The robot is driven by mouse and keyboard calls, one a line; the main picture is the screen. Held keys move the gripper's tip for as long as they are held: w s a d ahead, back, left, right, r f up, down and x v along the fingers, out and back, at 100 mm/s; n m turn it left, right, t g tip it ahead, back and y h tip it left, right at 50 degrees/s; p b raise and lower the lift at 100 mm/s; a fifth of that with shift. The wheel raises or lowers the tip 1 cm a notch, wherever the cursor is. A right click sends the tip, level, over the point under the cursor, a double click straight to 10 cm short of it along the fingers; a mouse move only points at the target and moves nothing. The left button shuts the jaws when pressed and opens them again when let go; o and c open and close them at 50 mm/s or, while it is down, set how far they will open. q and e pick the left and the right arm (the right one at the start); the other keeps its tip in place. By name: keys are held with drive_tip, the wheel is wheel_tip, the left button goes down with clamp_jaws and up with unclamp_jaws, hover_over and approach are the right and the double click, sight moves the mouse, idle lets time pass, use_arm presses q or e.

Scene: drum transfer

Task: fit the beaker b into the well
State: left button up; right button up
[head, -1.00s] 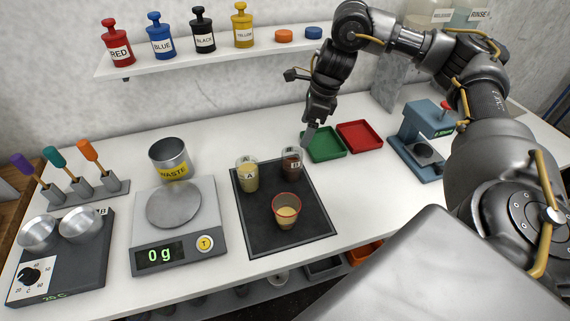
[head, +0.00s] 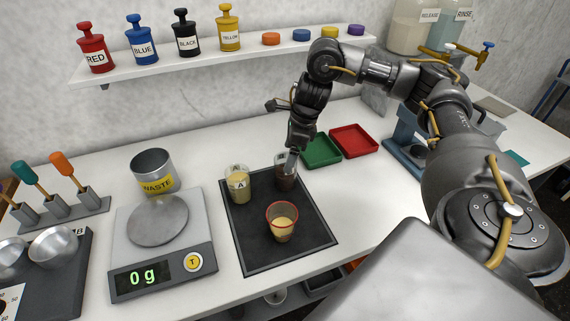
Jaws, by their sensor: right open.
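Beaker B (head: 283,183), a clear beaker with dark brown contents, stands at the back right of the black mat (head: 240,245). My right gripper (head: 290,168) is open at its upper part, with fingers hiding some of its rim and label. I cannot tell whether they touch it. Beaker A (head: 238,184), with yellowish contents, stands to its left. A red-rimmed beaker (head: 282,222) with tan contents stands in front. At the left edge, the dark heater block has two round metal wells, one (head: 52,247) near a B label (head: 80,232) and another (head: 10,254) partly cut off. My left gripper is out of view.
A scale (head: 165,250) reading 0 g stands left of the mat, with a WASTE cup (head: 153,172) behind it. Green (head: 320,150) and red (head: 353,141) trays lie right of the gripper. A tool rack (head: 60,212) stands at the left. The front-right tabletop is clear.

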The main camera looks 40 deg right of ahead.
sight(284, 163)
drive_tip(key=shift+a+x, duration=0.2)
drive_tip(key=shift+x, duration=2.45)
drive_tip(key=shift+c, duration=0.3)
drive_tip(key=shift+r, duration=0.1)
drive_tip(key=c, duration=1.2)
drive_tip(key=shift+o, duration=0.2)
drive_tip(key=shift+r, duration=0.15)
